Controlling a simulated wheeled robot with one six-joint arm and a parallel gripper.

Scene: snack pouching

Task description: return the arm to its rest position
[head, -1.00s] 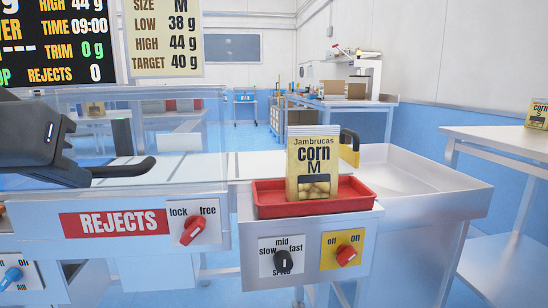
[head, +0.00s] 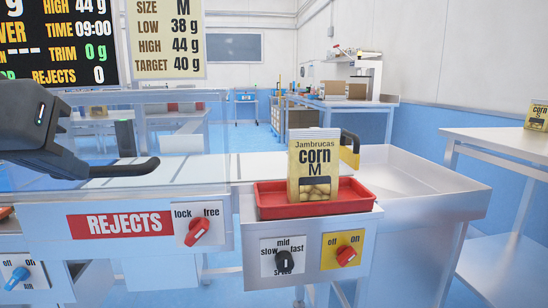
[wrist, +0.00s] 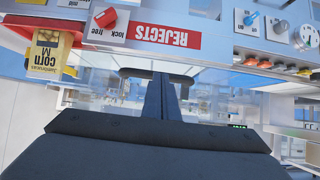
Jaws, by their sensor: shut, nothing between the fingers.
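My gripper (head: 150,166) is dark grey and shows at the left of the head view, in front of the clear guard and above the rejects panel. Its fingers are shut and empty, pointing right. In the wrist view my gripper (wrist: 158,74) shows its closed fingers in the middle, with nothing between them. The rest of my arm is out of the head view, past the left edge.
A yellow corn M pouch (head: 315,165) stands upright in a red tray (head: 272,208) right of my gripper. A REJECTS panel (head: 123,224) with a lock/free knob (head: 197,231) lies below. A steel chute (head: 430,190) is farther right.

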